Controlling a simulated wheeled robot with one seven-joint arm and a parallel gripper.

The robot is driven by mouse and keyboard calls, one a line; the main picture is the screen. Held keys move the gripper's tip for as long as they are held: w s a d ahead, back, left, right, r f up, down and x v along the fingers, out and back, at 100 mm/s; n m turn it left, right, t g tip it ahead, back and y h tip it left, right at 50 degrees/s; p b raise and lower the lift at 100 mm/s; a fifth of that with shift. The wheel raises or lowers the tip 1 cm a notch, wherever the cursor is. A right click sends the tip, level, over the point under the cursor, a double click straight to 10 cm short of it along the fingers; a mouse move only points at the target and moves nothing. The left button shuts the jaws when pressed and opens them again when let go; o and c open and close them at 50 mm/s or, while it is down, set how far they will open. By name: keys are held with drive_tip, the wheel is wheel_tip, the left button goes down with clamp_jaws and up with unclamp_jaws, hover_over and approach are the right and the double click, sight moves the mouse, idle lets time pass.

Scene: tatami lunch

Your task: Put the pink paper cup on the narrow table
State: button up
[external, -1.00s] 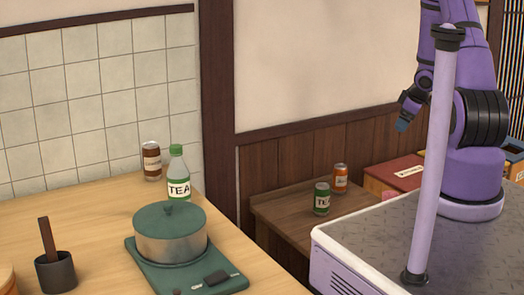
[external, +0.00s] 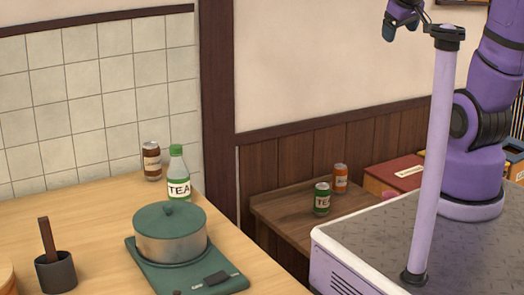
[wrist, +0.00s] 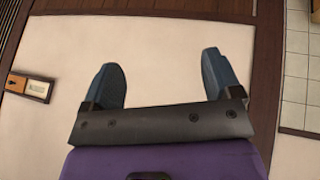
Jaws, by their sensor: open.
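A small pink thing, probably the pink paper cup (external: 389,196), shows in the external view just left of my column, mostly hidden; I cannot tell what it stands on. A dark brown wooden table (external: 283,214), which looks like the narrow table, stands against the panelled wall and bears two cans. My gripper (external: 396,28) is high at the top of the external view, well above the pink thing and apart from everything. In the wrist view my gripper (wrist: 160,66) is open, with nothing between its fingers and only wall behind them.
A green tea can (external: 321,199) and an orange can (external: 340,178) stand on the dark table, with bare wood at its left. A red box (external: 393,172) is behind my base. A light counter (external: 95,225) holds a pot (external: 170,236), a tea bottle (external: 178,178) and a brown can (external: 151,161).

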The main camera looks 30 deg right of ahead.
drive_tip(key=s+a+r+y, duration=0.3)
drive_tip(key=s+a, duration=0.7)
drive_tip(key=s, duration=0.4)
drive_tip(key=shift+r+m, duration=0.2)
drive_tip(key=shift+m, duration=0.1)
